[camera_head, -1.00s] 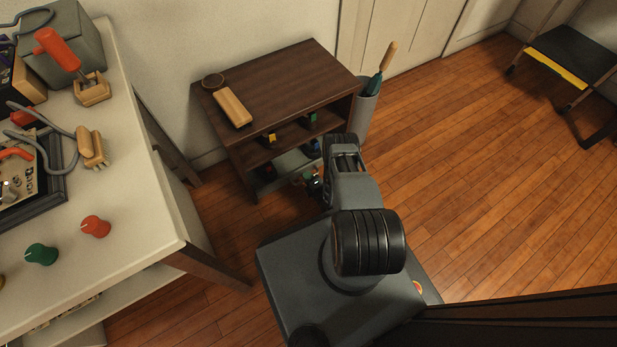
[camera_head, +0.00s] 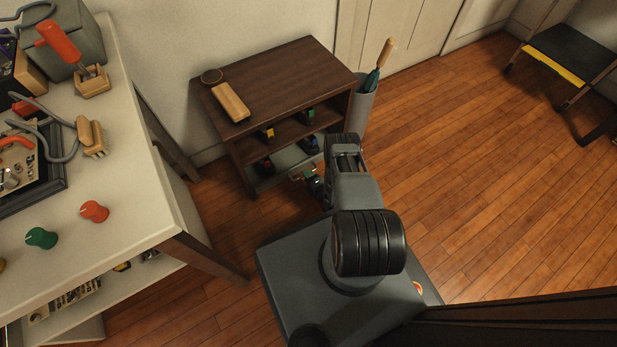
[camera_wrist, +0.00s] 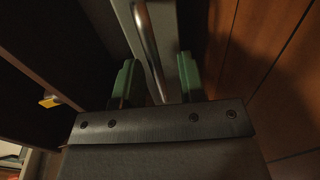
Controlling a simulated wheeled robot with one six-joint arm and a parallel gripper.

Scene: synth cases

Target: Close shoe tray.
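The shoe rack (camera_head: 285,69) is dark brown wood against the wall. A pale grey tray (camera_head: 278,171) is low in it, with coloured shoes on it; my arm partly hides its right end. My gripper (camera_head: 313,181) is low in front of the rack's right part. In the wrist view, my gripper (camera_wrist: 158,83) has two green fingers standing apart. A shiny metal bar handle (camera_wrist: 147,38) runs between them, in front of a grey panel (camera_wrist: 168,25). Gaps show on both sides of the bar, so the fingers do not appear closed on it.
A grey bin (camera_head: 362,105) with a green-and-wood tool stands right of the rack. A white workbench (camera_head: 120,215) with knobs and cables fills the left. A black and yellow step stool (camera_head: 570,60) is far right. The wooden floor between is clear.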

